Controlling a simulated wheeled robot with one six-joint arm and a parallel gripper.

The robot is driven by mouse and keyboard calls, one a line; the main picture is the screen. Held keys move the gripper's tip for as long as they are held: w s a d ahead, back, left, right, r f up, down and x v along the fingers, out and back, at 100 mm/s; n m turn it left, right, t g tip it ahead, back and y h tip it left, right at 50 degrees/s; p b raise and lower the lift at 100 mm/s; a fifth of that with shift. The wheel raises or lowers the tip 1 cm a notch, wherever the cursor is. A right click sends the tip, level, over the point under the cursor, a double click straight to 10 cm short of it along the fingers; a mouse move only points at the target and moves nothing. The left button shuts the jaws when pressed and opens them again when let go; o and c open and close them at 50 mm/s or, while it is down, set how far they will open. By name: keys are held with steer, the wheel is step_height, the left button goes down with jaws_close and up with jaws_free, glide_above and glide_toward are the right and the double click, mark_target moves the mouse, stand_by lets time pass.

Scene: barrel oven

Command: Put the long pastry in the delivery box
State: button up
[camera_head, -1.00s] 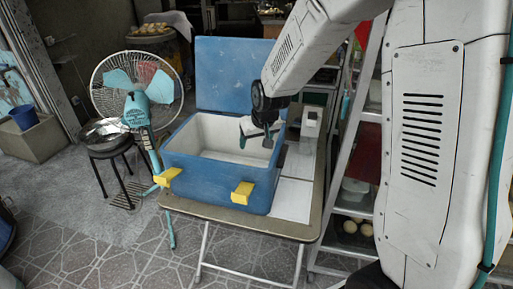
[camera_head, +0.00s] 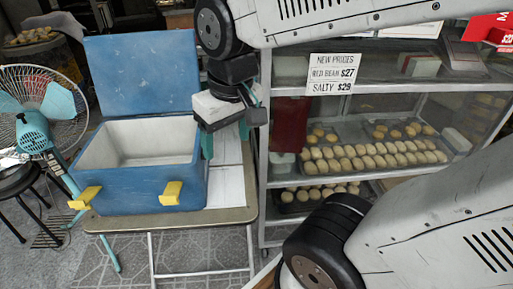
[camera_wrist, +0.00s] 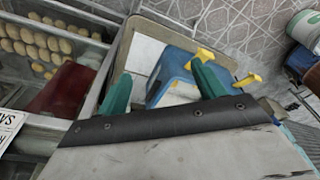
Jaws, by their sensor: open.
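The delivery box is a blue cooler (camera_head: 150,190) with a white inside, yellow latches and its lid standing open, on a small folding table. It also shows in the wrist view (camera_wrist: 175,68), partly behind my fingers. My gripper (camera_head: 226,140) has teal fingers and is beside the box's right edge in the head view, partly hidden by its own wrist. I cannot make out a long pastry in any view; the box's floor is hidden.
A glass shelf cabinet (camera_head: 365,87) with trays of small round pastries (camera_head: 375,158) stands at right, bearing a price sign (camera_head: 333,75). A fan (camera_head: 35,130) and a stool (camera_head: 18,180) stand at left.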

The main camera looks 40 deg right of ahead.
steer(key=s+d, duration=0.1)
steer(key=s, duration=0.6)
steer(key=shift+d+r+g, duration=0.15)
steer(key=shift+r+g, duration=0.1)
steer(key=shift+g, duration=0.15)
